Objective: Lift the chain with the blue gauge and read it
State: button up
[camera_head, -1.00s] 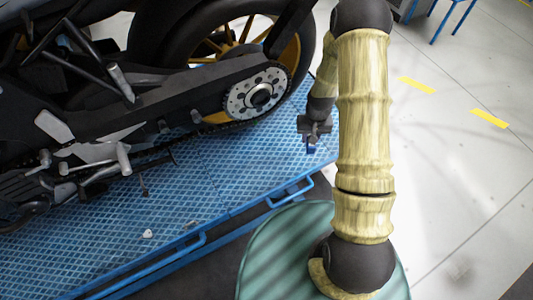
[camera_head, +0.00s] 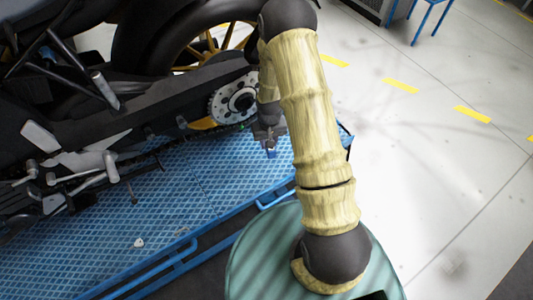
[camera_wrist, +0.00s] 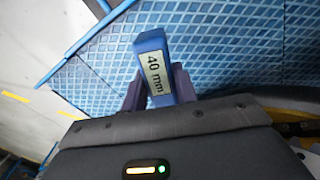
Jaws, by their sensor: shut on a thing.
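The blue gauge (camera_wrist: 153,62) is held between the fingers of my gripper (camera_wrist: 158,90) in the wrist view. Its label faces the camera and reads "40 mm". In the head view my gripper (camera_head: 269,146) hangs over the blue platform, beside the rear sprocket, with the blue gauge (camera_head: 271,154) just showing below it. The chain (camera_head: 228,126) runs around the toothed sprocket (camera_head: 236,102) of the motorcycle, partly hidden by my arm. I cannot tell whether the gauge touches the chain.
The motorcycle (camera_head: 130,112) stands on the blue ribbed platform (camera_head: 205,185), which has a raised rail along its front edge. A small pale bit (camera_head: 139,243) lies on the platform. Open grey floor (camera_head: 430,160) with yellow marks lies to the right.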

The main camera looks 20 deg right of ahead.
jog(key=shift+f, duration=0.1)
notch_tip(320, 180, down, 8)
jog(key=n+b, duration=0.3)
jog(key=b, duration=0.4)
jog(key=shift+r+n, duration=0.2)
jog(key=shift+n, duration=0.1)
jog(key=shift+f, duration=0.15)
jog(key=f+b, duration=0.4)
jog(key=f, duration=0.1)
jog(key=shift+w, duration=0.2)
jog(key=shift+a+f+b, duration=0.2)
jog(key=shift+f+b, duration=0.1)
jog(key=shift+f, duration=0.05)
jog(key=shift+s+d, duration=0.15)
jog(key=shift+d, duration=0.15)
